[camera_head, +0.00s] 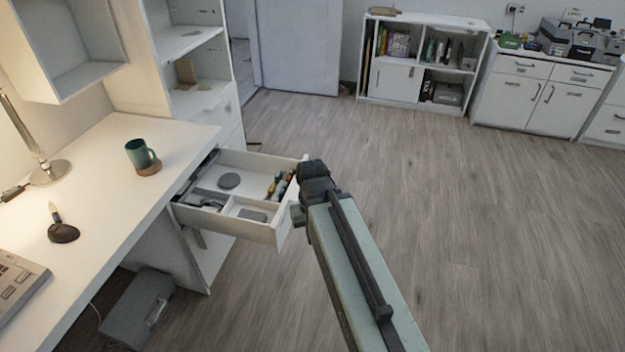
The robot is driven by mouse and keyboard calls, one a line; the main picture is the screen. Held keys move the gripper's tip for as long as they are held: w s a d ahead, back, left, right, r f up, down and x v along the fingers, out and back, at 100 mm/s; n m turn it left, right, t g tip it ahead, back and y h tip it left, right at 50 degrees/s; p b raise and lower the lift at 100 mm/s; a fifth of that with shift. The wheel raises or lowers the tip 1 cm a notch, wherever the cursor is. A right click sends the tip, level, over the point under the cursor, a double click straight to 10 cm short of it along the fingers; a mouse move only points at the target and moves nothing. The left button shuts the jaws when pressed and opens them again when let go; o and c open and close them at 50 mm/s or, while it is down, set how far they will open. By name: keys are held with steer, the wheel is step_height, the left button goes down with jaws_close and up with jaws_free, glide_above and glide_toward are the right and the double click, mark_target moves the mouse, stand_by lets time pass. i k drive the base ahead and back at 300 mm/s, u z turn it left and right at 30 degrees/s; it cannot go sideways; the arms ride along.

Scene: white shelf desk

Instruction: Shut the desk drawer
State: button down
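The desk drawer (245,229) is white and stands pulled out to the right from under the white desk (125,208). Inside it are a grey round disc, pens and other small items in compartments. My gripper (300,212) is at the drawer's outer right end, by its front panel. The dark wrist and the pale green arm link hide part of that panel. The fingers are mostly hidden, so I cannot tell whether they are open or touching the panel.
A grey box (138,308) stands on the floor below. The wooden floor to the right is clear up to the low cabinets (515,95).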

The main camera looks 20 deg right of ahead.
mark_target(257, 172)
steer(key=z, duration=0.05)
steer(key=k, duration=0.25)
steer(key=u, duration=0.5)
steer(key=i, duration=1.2)
steer(key=u, duration=0.3)
steer(key=k, duration=0.75)
steer(key=u, duration=0.2)
steer(key=i, duration=0.75)
